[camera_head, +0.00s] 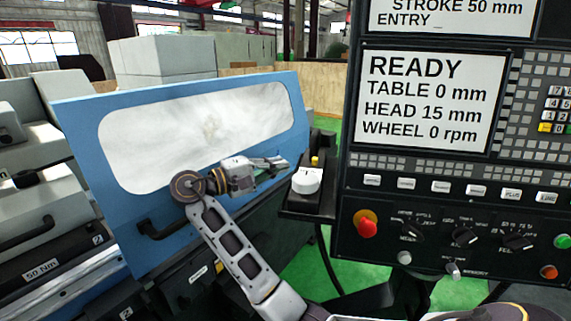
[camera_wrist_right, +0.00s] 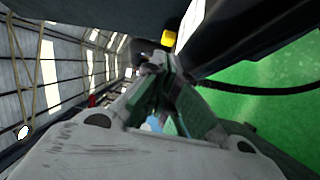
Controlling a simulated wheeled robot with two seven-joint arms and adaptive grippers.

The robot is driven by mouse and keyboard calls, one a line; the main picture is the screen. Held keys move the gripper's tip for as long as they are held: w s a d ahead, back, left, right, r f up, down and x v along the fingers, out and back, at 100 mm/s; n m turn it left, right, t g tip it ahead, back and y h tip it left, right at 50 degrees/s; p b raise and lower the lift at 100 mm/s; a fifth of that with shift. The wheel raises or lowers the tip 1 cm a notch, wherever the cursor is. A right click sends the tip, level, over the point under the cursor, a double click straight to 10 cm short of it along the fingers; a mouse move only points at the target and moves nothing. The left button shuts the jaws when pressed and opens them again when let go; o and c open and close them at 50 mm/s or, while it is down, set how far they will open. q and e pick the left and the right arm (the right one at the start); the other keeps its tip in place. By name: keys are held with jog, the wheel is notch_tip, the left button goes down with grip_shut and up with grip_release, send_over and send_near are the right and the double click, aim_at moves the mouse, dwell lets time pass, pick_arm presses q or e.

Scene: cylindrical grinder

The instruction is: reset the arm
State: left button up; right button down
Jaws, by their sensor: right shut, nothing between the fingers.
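My right gripper (camera_head: 276,164) is in front of the blue door's lower right part, pointing right towards a small black side box with a white knob. Its fingers are shut and hold nothing. In the right wrist view the closed fingers (camera_wrist_right: 160,70) point away from the camera, with a yellow part (camera_wrist_right: 168,39) just beyond their tips. My right arm reaches up to it from the bottom of the head view. My left gripper is not in view.
The blue door (camera_head: 85,155) has a pale window and a black handle (camera_head: 165,229). The white knob (camera_head: 307,180) sits on the black box. The control panel (camera_head: 455,200) fills the right side, with a red button (camera_head: 367,228) and a screen (camera_head: 430,98) reading READY. Green floor (camera_head: 330,270) shows between them.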

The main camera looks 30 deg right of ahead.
jog(key=shift+a, duration=0.35)
jog(key=shift+w, duration=0.1)
dwell(0.3)
